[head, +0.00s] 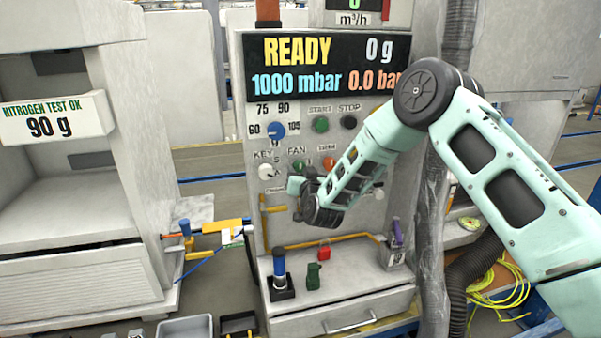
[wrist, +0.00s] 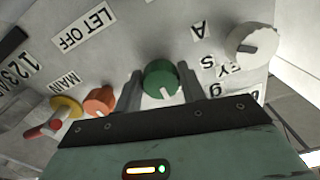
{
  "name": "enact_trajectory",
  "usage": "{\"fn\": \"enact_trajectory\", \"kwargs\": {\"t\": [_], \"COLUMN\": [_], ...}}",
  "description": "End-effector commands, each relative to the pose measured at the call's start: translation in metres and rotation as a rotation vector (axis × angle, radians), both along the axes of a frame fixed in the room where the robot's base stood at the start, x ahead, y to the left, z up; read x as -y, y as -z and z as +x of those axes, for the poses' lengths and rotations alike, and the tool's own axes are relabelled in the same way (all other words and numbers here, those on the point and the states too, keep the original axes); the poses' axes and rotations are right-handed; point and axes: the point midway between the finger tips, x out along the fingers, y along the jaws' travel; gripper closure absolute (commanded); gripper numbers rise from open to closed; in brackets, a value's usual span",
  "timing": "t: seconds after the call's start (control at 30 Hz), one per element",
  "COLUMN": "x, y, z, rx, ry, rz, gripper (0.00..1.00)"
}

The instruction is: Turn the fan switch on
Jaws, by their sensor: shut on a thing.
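The fan switch is a green round knob (head: 299,163) under the FAN label on the grey panel in the head view, partly hidden by my gripper (head: 299,182). In the wrist view, which sees the panel upside down, the green knob (wrist: 160,77) sits between the two fingers of my gripper (wrist: 160,88). A finger lies along each side of it, and the gripper is shut on the knob. A white mark on the knob points toward the gripper's palm in the wrist view.
A white key knob (wrist: 252,44) and an orange knob (wrist: 99,101) flank the green one closely. A red and yellow valve (wrist: 64,110) is further left. Above are a blue dial (head: 276,131), green and black buttons, and a display (head: 328,66) reading READY.

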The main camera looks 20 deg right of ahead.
Motion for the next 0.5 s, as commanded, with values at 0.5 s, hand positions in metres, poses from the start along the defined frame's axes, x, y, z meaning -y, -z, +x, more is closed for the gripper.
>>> {"fn": "enact_trajectory", "kwargs": {"t": [0.5], "x": [-0.0002], "y": [0.0063], "z": [-0.0002], "rx": [0.003], "ry": [0.001], "rz": [0.259], "gripper": [0.83]}}
